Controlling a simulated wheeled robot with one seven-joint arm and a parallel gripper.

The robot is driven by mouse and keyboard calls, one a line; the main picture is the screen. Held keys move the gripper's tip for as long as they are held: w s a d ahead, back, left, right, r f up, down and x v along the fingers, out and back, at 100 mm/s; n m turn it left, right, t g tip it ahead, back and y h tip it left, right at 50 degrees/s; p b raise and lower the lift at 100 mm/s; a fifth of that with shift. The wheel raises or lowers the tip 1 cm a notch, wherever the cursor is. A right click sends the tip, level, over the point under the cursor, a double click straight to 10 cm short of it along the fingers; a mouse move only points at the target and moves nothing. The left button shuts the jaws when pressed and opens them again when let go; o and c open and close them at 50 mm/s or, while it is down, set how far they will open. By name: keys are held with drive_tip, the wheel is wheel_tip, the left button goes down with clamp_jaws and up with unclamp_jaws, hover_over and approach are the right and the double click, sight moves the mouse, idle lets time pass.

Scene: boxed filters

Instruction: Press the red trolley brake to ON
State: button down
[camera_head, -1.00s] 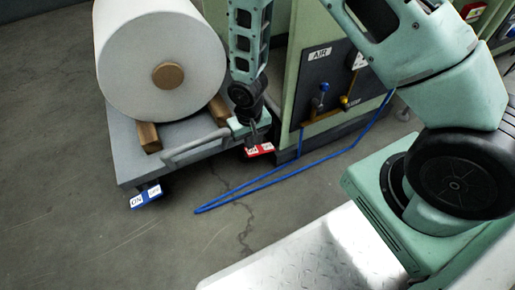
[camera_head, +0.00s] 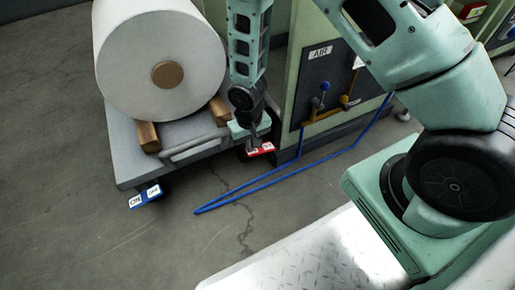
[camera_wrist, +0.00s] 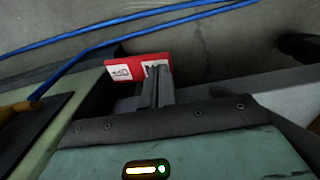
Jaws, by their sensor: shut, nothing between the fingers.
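The red trolley brake (camera_head: 262,149) is a small red pedal with white labels, low at the trolley's right front corner. In the wrist view the red brake (camera_wrist: 124,71) shows just beyond my fingertips, and its left label is partly readable. My gripper (camera_head: 254,146) points down over the left part of the red pedal. In the wrist view my gripper (camera_wrist: 157,72) is shut and empty, its fingers overlapping the right label. I cannot tell whether the tips touch the pedal. The grey trolley (camera_head: 130,160) carries a large white roll (camera_head: 150,40).
A blue brake pedal (camera_head: 145,196) with ON and OFF labels sits at the trolley's left front corner. A green cabinet with an AIR panel (camera_head: 318,95) stands close to the right. A blue hose (camera_head: 250,190) lies across the floor in front. A handle bar (camera_head: 190,149) runs along the trolley's front.

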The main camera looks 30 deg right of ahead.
drive_tip(key=shift+f+b, duration=0.4)
drive_tip(key=shift+f, duration=0.35)
idle(0.3)
wheel_tip(320, 180, up, 7)
drive_tip(key=p, duration=0.7)
drive_tip(key=shift+r, duration=0.1)
drive_tip(key=shift+s, duration=0.1)
idle(0.5)
